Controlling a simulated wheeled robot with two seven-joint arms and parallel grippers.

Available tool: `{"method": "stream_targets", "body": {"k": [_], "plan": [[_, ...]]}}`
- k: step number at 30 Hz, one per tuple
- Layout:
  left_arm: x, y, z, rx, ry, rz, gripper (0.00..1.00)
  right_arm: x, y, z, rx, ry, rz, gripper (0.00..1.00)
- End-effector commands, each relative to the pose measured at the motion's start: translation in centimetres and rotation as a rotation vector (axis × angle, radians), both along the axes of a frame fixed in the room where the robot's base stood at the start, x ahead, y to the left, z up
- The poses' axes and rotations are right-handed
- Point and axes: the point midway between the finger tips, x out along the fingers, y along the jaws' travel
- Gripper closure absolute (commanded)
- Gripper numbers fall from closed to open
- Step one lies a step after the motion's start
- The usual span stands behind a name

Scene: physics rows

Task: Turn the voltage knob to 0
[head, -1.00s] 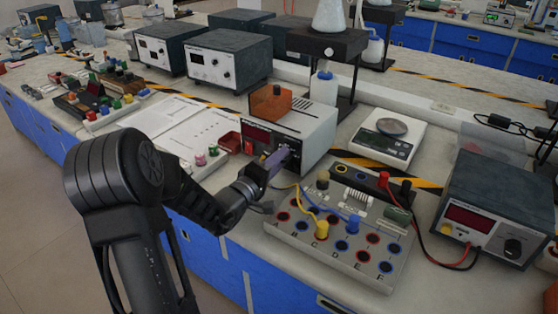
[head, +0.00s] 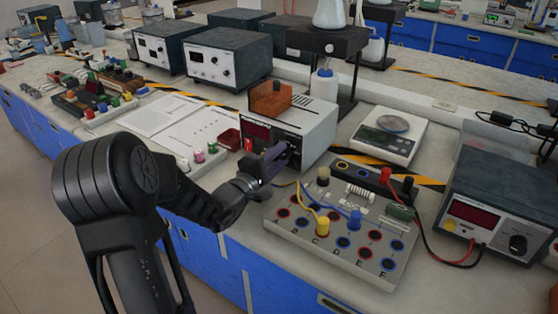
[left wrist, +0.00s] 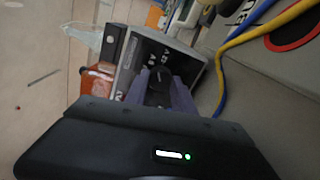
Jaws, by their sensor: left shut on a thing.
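The power supply (head: 312,131) is a white box with a dark front panel and a red display, in the middle of the head view. My left gripper (head: 280,157) reaches its front panel at the right side and covers part of it. In the left wrist view, the purple fingers of my left gripper (left wrist: 162,84) stand on both sides of a dark round knob (left wrist: 159,91) on that panel. The gripper is shut on this knob. The knob's pointer and scale marks are too small to read. My right gripper is not in view.
A circuit board with coloured sockets (head: 303,243) and yellow and blue leads lies close to my gripper. An orange block (head: 270,99) sits on the power supply. A scale (head: 371,143) and another power supply (head: 462,234) stand to the right. Open papers (head: 165,115) lie to the left.

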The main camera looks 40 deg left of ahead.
Motion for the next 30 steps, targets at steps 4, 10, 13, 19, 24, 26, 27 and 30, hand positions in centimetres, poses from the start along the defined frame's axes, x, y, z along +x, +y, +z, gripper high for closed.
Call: {"method": "stream_targets", "body": {"k": [4,10,13,19,24,26,27,30], "plan": [[0.0,0.0,-0.3,-0.138,-0.003,0.0,1.0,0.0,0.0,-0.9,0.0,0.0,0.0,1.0],[0.0,0.0,-0.3,-0.329,-0.005,0.0,1.0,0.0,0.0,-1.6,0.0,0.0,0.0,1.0],[0.0,0.0,-0.3,-0.423,-0.007,0.0,1.0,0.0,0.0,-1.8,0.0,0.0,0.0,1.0],[0.0,-0.1,-0.3,-0.613,-0.012,-0.001,1.0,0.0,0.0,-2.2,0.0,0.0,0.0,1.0],[0.0,-0.1,-0.3,-0.775,-0.014,0.0,1.0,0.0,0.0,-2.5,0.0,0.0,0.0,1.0],[0.0,-0.1,-0.3,-0.832,-0.015,0.001,1.0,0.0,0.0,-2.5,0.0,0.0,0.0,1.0],[0.0,-0.1,-0.3,-0.87,-0.016,0.001,1.0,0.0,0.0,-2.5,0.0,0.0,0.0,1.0],[0.0,-0.1,-0.3,-0.966,-0.017,0.001,1.0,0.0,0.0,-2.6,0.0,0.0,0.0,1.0]]}}
